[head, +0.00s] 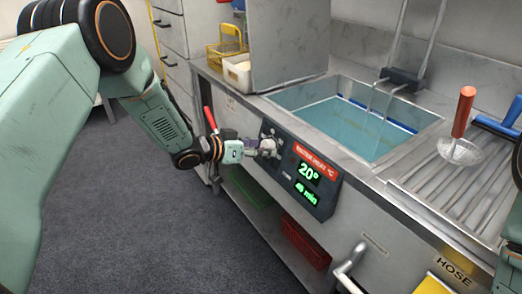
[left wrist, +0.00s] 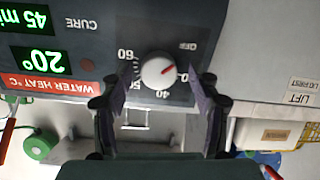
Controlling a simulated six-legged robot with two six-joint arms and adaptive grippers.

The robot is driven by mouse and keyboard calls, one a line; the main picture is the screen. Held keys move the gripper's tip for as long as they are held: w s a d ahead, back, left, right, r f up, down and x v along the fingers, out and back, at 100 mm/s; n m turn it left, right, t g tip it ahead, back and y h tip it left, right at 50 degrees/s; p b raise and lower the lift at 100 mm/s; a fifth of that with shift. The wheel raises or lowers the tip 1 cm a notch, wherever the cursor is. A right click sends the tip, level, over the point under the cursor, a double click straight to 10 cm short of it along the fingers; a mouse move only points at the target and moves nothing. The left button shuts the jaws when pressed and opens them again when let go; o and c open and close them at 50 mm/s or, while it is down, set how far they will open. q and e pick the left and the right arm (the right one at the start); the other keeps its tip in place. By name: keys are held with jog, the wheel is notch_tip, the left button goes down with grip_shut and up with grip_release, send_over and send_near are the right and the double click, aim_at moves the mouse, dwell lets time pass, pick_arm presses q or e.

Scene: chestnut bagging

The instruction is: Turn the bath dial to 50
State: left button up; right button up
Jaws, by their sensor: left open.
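The bath dial (left wrist: 157,72) is a round white knob on the dark control panel (left wrist: 92,20). In the left wrist view its red mark points up and right, between OFF and a partly hidden number. The labels 40, 50 and 60 lie around its other side. The display reads 20° and 45 min. My left gripper (left wrist: 159,78) is open, with one finger on each side of the dial; I cannot tell if they touch it. In the head view the left gripper (head: 256,150) is at the dial (head: 268,146), at the panel's left end.
The water bath (head: 345,118) is set in the steel counter above the panel. A red-handled skimmer (head: 463,115) lies on the ribbed drainboard (head: 445,185) at right. A yellow basket (head: 225,48) stands behind at left. A red crate (head: 305,243) sits on the low shelf.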

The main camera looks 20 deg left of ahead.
pick_arm(q)
jog(key=shift+w+d, duration=0.1)
jog(key=shift+d, duration=0.35)
jog(key=shift+w+a+f, duration=0.15)
jog(key=shift+w+a, duration=0.1)
jog(key=shift+a, duration=0.05)
jog(key=shift+c, duration=0.2)
jog(key=shift+s+d+r, duration=0.15)
jog(key=shift+d+r, duration=0.05)
jog(key=shift+d, duration=0.05)
jog(key=c, duration=0.5)
jog(key=shift+a+f, duration=0.1)
jog(key=shift+a, duration=0.05)
jog(key=shift+c, duration=1.4)
jog(key=c, duration=0.4)
jog(key=shift+o, duration=0.2)
jog(key=shift+m, duration=0.3)
